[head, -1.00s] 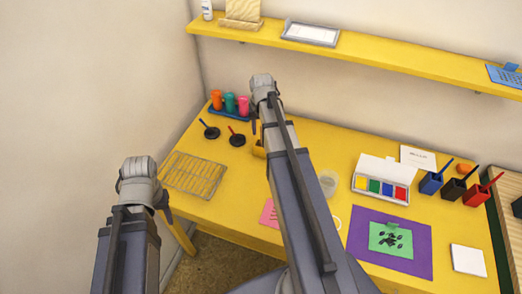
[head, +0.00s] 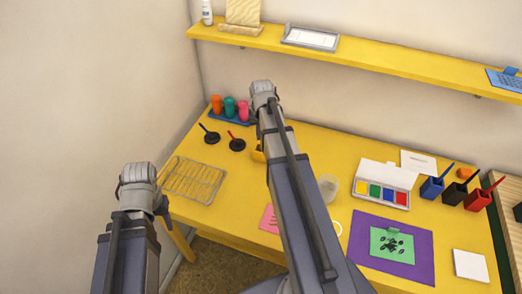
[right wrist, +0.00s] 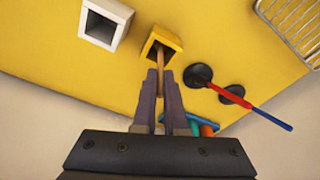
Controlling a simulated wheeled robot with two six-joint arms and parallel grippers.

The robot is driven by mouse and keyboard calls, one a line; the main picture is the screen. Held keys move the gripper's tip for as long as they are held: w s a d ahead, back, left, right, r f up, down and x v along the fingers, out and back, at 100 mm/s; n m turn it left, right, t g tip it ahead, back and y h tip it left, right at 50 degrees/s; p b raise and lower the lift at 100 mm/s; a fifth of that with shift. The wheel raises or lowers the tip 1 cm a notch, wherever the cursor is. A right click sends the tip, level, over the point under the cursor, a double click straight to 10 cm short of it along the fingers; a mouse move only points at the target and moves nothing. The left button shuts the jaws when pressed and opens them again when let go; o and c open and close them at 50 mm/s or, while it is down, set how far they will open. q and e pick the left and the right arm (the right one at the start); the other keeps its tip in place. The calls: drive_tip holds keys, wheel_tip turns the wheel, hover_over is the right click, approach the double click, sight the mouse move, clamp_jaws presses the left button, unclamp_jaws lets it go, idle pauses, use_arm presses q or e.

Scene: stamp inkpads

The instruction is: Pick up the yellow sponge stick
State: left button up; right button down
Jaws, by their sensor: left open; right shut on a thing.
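In the right wrist view, the yellow sponge stick shows as a thin wooden handle (right wrist: 160,67) rising from a square yellow holder (right wrist: 172,38). Its sponge end is hidden inside the holder. My right gripper (right wrist: 160,82) is shut on the handle just above the holder's opening. In the head view, the yellow holder (head: 258,155) is mostly hidden behind my right arm, and the stick cannot be made out. My left gripper (head: 163,205) is open and empty, off the table's left front side.
In the right wrist view, a white square holder (right wrist: 118,14) stands beside the yellow one. Two black round pieces with red (right wrist: 228,95) and blue handles lie on its other side. In the head view, a wire rack (head: 194,180) lies at the table's left, and colored jars (head: 229,108) stand behind.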

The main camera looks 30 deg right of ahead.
drive_tip(key=shift+r, duration=0.1)
idle(0.3)
wheel_tip(320, 180, up, 10)
drive_tip(key=p, duration=1)
